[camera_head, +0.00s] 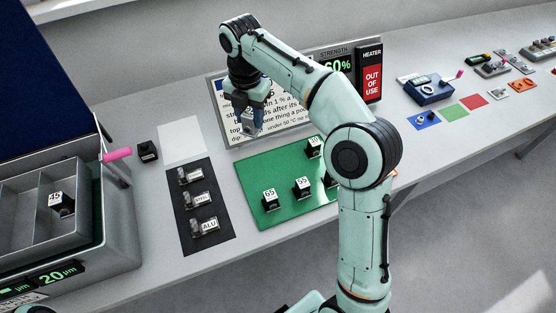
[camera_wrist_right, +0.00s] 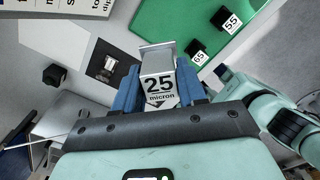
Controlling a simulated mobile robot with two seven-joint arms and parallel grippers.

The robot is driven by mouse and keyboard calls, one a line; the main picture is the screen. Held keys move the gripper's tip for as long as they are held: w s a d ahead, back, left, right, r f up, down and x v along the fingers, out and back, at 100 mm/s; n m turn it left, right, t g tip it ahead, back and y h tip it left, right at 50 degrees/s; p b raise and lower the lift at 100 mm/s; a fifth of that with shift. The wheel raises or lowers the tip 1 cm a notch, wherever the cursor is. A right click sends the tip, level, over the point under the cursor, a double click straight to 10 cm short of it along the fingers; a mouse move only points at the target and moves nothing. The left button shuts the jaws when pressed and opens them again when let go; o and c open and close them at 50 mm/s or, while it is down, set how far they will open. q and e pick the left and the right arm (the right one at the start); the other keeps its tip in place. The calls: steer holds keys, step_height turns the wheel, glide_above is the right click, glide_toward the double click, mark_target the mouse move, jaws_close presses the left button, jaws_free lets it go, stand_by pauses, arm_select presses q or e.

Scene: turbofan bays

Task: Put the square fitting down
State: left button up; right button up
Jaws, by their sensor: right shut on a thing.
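My right gripper (camera_head: 250,116) hangs in front of the sign, above the table. It also shows in the right wrist view (camera_wrist_right: 158,88), where its blue fingers are shut on a pale grey, square-ended fitting (camera_wrist_right: 159,84) marked "25 micron". In the head view the fitting (camera_head: 249,124) shows small and pale below the fingers, apart from the tabletop. The square fitting is not named by any label, but this held piece is the one that matches. My left gripper is not in view.
A white sheet (camera_head: 180,141) and a dark mat (camera_head: 188,239) with labelled metal pieces lie left of a green mat (camera_head: 253,171) with numbered black blocks. A black block (camera_head: 147,151) stands near a grey compartment bin (camera_head: 122,219). A sign (camera_head: 222,119) stands behind.

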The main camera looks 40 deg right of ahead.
steer(key=shift+w+f, duration=0.1)
steer(key=shift+f, duration=0.2)
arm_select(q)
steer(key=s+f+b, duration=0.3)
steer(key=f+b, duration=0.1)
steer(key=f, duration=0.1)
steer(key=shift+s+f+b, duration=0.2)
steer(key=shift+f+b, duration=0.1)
arm_select(e)
steer(key=shift+s+f, duration=0.2)
steer(key=shift+f, duration=9.4)
steer(key=shift+f, duration=0.2)
steer(key=o, duration=1.2)
